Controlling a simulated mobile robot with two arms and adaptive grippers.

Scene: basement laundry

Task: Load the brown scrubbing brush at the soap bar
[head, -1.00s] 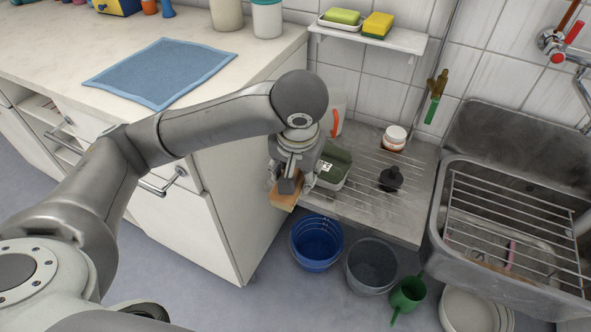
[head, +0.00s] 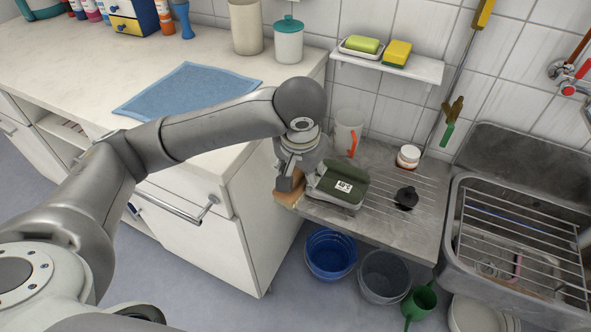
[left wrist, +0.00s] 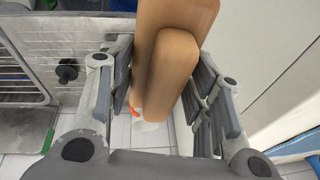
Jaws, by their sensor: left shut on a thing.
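My left gripper (head: 290,184) is shut on the brown scrubbing brush (head: 288,198), near the front left corner of the steel drainboard. In the left wrist view the brush's brown wooden body (left wrist: 176,65) sits between the fingers (left wrist: 160,95); its bristles cannot be seen there. The dark green soap bar (head: 345,178), with a white label, lies in a pale grey dish on the drainboard, just right of the gripper. Brush and soap look apart. Whether the brush touches the drainboard cannot be told. My right gripper is in neither view.
A clear jug (head: 348,132) with an orange handle, a white jar (head: 408,157) and a black plug (head: 406,197) stand on the drainboard (head: 385,235). A sink (head: 455,240) is at right. Buckets (head: 331,253) stand below; a white cabinet (head: 245,225) is at left.

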